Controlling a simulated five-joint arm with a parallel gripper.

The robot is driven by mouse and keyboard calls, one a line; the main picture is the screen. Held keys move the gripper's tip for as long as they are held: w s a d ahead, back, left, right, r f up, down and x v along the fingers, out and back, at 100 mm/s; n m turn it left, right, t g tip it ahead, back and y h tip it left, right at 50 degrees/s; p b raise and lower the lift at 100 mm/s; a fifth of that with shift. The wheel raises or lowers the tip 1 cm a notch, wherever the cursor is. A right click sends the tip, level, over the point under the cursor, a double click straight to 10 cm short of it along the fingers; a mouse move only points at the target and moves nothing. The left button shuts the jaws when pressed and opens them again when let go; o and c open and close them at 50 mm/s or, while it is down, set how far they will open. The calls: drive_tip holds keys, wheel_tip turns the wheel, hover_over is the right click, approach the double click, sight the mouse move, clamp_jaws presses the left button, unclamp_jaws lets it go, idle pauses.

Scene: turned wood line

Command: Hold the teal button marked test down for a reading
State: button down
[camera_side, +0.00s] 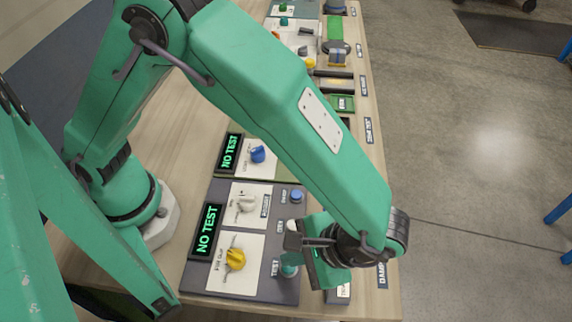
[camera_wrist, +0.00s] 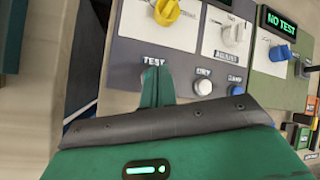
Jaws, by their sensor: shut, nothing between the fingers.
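My gripper (camera_side: 289,261) is shut and empty, its fingers pointing down at the front panel beside the label TEST. In the side view, the teal button (camera_side: 288,271) shows only in part at the fingertips. In the wrist view, the closed fingers (camera_wrist: 156,72) lie just below the TEST label (camera_wrist: 153,61) and hide the button. I cannot tell whether the fingertips touch the button or whether it is pressed. The panel's display (camera_side: 207,229) reads NO TEST in green.
The grey panel (camera_side: 245,290) also has a yellow knob (camera_side: 235,259), a white knob (camera_side: 246,204), a white button (camera_wrist: 203,86) and a blue button (camera_side: 296,196). Behind it, a second panel has a blue knob (camera_side: 257,154) and a NO TEST display (camera_side: 231,152). More devices line the bench.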

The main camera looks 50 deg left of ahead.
drive_tip(key=shift+w+f, duration=0.1)
drive_tip(key=shift+f, duration=0.7)
idle(2.3)
drive_tip(key=shift+r, duration=0.15)
idle(0.6)
drive_tip(key=shift+r, duration=0.65)
drive_tip(key=shift+r, duration=0.1)
drive_tip(key=shift+r, duration=2.45)
drive_tip(key=shift+a, duration=0.1)
